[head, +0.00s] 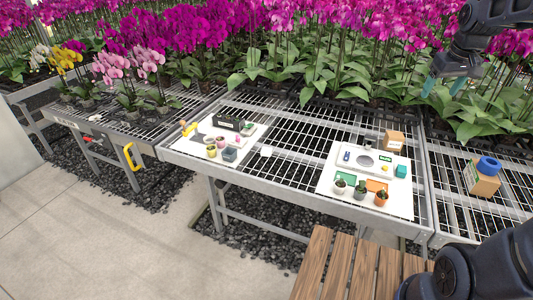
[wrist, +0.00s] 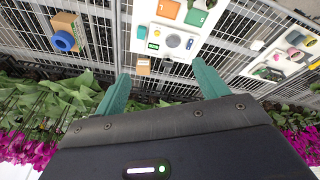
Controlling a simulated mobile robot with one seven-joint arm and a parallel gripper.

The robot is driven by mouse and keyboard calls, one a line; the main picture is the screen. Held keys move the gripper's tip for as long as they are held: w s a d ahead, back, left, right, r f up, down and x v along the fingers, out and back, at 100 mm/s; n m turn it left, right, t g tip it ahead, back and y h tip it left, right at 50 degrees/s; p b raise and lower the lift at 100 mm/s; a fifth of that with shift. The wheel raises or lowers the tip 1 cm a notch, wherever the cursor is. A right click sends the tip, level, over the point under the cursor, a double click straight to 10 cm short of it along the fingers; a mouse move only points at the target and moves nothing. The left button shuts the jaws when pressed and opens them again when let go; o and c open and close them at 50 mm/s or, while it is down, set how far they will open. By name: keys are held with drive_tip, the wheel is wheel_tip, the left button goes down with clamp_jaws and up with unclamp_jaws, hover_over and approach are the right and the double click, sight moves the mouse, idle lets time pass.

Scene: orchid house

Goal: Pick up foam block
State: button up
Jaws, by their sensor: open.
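My gripper (head: 442,86) is open and empty, with teal fingers, high over the orchids at the upper right. Its fingers also show in the wrist view (wrist: 161,72). I cannot tell for certain which of these is the foam block.
On the right board are small potted plants (head: 381,197), and a cardboard box (head: 394,141) stands behind. A blue ring (head: 488,166) tops a cardboard box on the far-right bench. Orchids (head: 340,60) crowd the back. Mesh between the boards is mostly clear.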

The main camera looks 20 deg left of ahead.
drive_tip(key=w+a+f+n+g, duration=0.1)
drive_tip(key=w+a+f+n, duration=0.25)
drive_tip(key=w+a, duration=0.9)
drive_tip(key=n+g, duration=0.2)
drive_tip(key=n, duration=0.9)
hover_over(266, 150)
wheel_tip(266, 150, down, 35)
drive_tip(key=shift+h, duration=0.3)
wheel_tip(266, 150, down, 10)
drive_tip(key=shift+w+f, duration=0.1)
drive_tip(key=shift+f, duration=0.05)
drive_tip(key=shift+c, duration=0.4)
drive_tip(key=c, duration=1)
